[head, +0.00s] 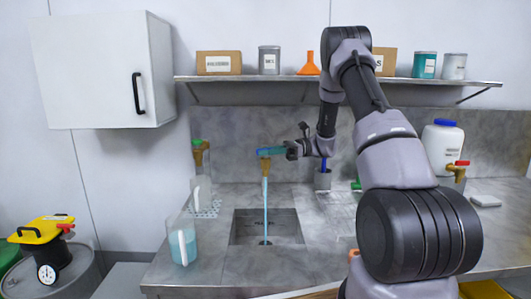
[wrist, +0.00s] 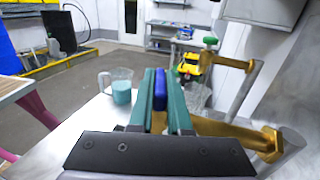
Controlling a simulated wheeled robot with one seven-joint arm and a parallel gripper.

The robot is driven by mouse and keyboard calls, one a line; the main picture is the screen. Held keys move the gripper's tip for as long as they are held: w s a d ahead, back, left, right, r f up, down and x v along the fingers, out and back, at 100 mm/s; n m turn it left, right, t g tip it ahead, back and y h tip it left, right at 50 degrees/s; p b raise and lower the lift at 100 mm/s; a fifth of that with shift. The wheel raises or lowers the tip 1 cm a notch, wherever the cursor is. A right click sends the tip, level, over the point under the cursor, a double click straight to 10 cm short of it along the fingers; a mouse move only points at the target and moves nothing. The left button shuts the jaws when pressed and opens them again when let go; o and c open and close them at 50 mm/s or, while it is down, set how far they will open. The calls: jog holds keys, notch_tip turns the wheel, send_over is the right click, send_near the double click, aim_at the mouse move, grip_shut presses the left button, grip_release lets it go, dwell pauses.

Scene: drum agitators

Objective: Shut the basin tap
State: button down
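The brass basin tap (head: 265,165) stands over the sunken basin (head: 240,229), and a stream of water (head: 265,205) runs from it. My gripper (head: 272,151) is at the tap's top, coming from the right. In the wrist view its teal fingers (wrist: 163,95) lie close on both sides of the blue tap handle (wrist: 160,88), which fills the gap between them. The brass tap body (wrist: 230,130) shows behind and to the right of the fingers. The lower part of the handle is hidden by the fingers.
A second brass tap with a green handle (head: 198,147) is on the left, with a jug (head: 199,190) below it. A jug of blue liquid (head: 182,240) stands at the counter's left front. A white container with a red-handled tap (head: 443,150) stands right. A shelf (head: 300,79) runs above.

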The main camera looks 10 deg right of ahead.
jog(key=shift+m+t, duration=1.8)
jog(key=shift+t, duration=1)
jog(key=c, duration=0.9)
grip_release()
jog(key=shift+o, duration=0.2)
jog(key=v, duration=1)
jog(key=shift+d+r, duration=0.15)
jog(key=shift+d, duration=0.25)
jog(key=shift+s, duration=0.1)
